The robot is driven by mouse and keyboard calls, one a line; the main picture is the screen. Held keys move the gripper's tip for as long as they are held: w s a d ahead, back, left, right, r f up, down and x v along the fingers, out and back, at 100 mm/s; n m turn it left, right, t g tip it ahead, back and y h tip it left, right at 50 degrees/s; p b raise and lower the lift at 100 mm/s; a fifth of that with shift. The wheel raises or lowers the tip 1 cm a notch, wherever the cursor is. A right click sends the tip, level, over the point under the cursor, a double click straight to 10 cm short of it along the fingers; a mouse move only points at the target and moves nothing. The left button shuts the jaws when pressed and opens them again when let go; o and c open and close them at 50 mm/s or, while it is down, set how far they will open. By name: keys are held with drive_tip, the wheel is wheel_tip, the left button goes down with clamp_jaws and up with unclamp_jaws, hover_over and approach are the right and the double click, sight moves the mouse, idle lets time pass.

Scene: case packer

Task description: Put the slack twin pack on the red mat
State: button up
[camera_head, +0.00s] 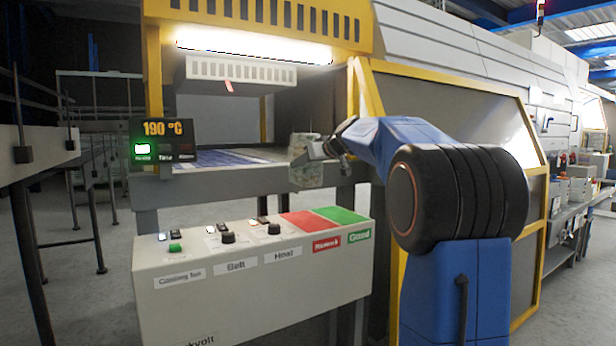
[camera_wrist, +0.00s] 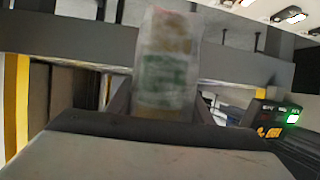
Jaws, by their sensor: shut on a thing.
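My gripper (camera_head: 327,150) is at the front edge of the machine's opening, shut on a twin pack (camera_head: 305,172) in cloudy clear wrap. In the wrist view the pack (camera_wrist: 168,62) stands up between the two fingers, with pale and greenish contents. Whether its wrap is slack I cannot tell. The red mat (camera_head: 305,219) lies on top of the control box, below the gripper and pack, and looks empty. Its front label is hard to read.
A green mat (camera_head: 341,214) marked "Good" adjoins the red one on the right. Buttons and knobs (camera_head: 228,237) stand on the control box (camera_head: 250,285) to the left. A display (camera_head: 167,141) reads 190 °C. The belt (camera_head: 225,157) runs into the lit opening behind.

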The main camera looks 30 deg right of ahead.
sight(307, 175)
drive_tip(key=f, duration=0.1)
drive_tip(key=f+n+y, duration=0.1)
drive_tip(key=f, duration=0.1)
drive_tip(key=f+y, duration=0.1)
drive_tip(key=shift+s+d+f+n, duration=0.1)
drive_tip(key=shift+d+f+n, duration=0.1)
drive_tip(key=shift+d+n, duration=0.2)
drive_tip(key=shift+f, duration=3.7)
drive_tip(key=shift+f, duration=0.6)
drive_tip(key=o, duration=1.6)
drive_tip(key=shift+g, duration=0.3)
drive_tip(key=v, duration=1.7)
drive_tip(key=shift+s+d+f, duration=0.1)
drive_tip(key=shift+s, duration=0.15)
drive_tip(key=shift+v, duration=4)
